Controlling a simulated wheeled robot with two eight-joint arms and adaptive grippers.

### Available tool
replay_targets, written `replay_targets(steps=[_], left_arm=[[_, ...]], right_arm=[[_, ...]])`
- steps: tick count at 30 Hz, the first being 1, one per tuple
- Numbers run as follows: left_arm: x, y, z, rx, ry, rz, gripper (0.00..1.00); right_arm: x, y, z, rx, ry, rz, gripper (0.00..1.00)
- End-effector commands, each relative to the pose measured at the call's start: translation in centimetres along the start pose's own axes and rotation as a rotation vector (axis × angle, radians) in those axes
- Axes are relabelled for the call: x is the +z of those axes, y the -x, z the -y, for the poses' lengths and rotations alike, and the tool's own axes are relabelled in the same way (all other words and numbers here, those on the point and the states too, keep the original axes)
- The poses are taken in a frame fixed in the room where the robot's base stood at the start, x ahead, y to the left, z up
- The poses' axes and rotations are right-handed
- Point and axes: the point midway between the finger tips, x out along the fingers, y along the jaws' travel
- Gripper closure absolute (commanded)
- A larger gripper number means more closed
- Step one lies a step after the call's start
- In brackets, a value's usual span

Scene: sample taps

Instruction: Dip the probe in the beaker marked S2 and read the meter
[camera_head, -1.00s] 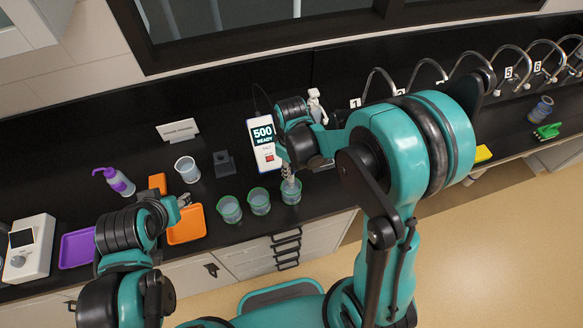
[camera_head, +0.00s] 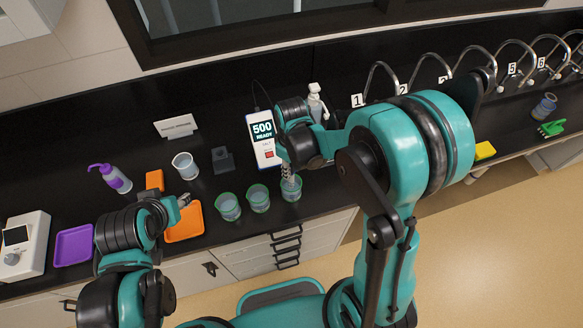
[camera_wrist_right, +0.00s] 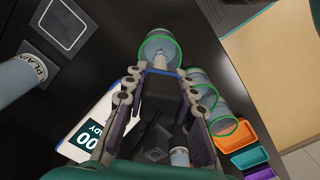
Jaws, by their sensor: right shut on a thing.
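My right gripper (camera_head: 289,180) is over the rightmost of three green-rimmed beakers (camera_head: 293,194). It is shut on the dark-bodied probe (camera_wrist_right: 162,90), whose pale lower end points at a green-ringed beaker (camera_wrist_right: 158,44) in the right wrist view. I cannot tell how deep the tip is. The middle beaker (camera_head: 258,199) and left beaker (camera_head: 228,208) stand beside it. No beaker marking is readable. The meter (camera_head: 264,143) stands behind the gripper, partly covered, and shows "500 READY". My left gripper (camera_head: 184,201) is over the orange tray; its jaws are unclear.
A clear beaker (camera_head: 185,166), a dark stand (camera_head: 222,160) and a purple-topped bottle (camera_head: 116,178) stand on the left of the black bench. The orange tray (camera_head: 186,229) and purple tray (camera_head: 73,246) lie near its front edge. A pump bottle (camera_head: 316,103) stands behind my right arm.

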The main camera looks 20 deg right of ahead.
Motion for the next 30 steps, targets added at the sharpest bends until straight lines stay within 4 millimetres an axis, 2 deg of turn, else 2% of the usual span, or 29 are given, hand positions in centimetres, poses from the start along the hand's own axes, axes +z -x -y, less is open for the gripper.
replay_targets(steps=[24, 30], left_arm=[[2.5, -3.5, 0.0, 0.000, 0.000, 0.000, 0.60], [2.5, -3.6, 0.0, 0.000, 0.000, 0.000, 0.60]], right_arm=[[0.0, -4.5, 0.0, 0.000, 0.000, 0.000, 0.99], [0.0, -4.7, 0.0, 0.000, 0.000, 0.000, 0.99]])
